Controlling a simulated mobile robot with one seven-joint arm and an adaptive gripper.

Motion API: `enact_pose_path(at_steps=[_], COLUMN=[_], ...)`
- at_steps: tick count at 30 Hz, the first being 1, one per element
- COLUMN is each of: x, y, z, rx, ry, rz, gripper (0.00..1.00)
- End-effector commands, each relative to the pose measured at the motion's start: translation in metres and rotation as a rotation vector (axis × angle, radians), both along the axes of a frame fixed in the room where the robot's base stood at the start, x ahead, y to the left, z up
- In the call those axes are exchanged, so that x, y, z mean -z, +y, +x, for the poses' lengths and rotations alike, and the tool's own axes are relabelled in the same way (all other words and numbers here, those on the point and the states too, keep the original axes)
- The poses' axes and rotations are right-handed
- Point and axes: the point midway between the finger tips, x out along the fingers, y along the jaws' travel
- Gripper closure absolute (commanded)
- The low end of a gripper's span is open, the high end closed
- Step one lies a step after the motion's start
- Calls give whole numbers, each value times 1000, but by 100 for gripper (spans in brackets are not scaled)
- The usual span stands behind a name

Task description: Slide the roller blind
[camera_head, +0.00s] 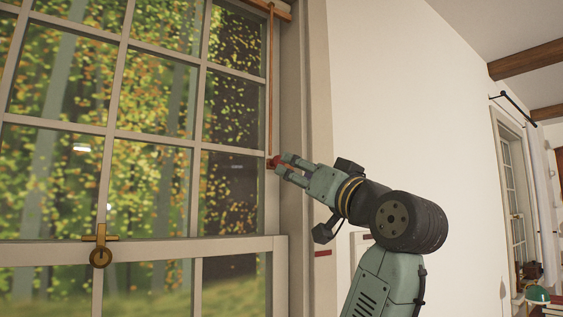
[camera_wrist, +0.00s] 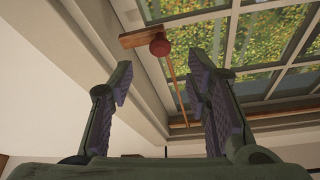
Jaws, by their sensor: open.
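A thin orange-brown cord (camera_head: 271,85) hangs along the right side of the window from a wooden rail (camera_head: 272,9) at the top. A red knob (camera_head: 272,162) is at its lower end. My gripper (camera_head: 281,169) is open, with its fingertips at the knob; the fingers partly overlap it. In the wrist view, the red knob (camera_wrist: 160,47) appears just beyond the open fingertips (camera_wrist: 159,80), roughly centred between them. The cord (camera_wrist: 178,88) runs from the knob to a wooden rail (camera_wrist: 205,121). Whether a finger touches the knob cannot be told. No lowered blind cloth shows.
The paned window (camera_head: 115,130) has a brass latch (camera_head: 100,254) on its middle rail. Its pale right frame (camera_head: 297,90) and the bare wall (camera_head: 400,90) stand close to my arm. A short wooden piece (camera_wrist: 140,37) shows beside the knob in the wrist view.

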Motion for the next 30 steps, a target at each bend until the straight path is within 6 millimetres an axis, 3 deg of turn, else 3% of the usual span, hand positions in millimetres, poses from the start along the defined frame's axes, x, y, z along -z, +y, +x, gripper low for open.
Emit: enact_pose_path(at_steps=[6,13,26,30], x=[-20,-31,-33,-33], y=[21,37,42,42], z=[36,64,73,73], rx=[-3,-2,1,1], ry=[4,2,0,0], rz=[-1,0,-1,-1], gripper=[56,56,56,64])
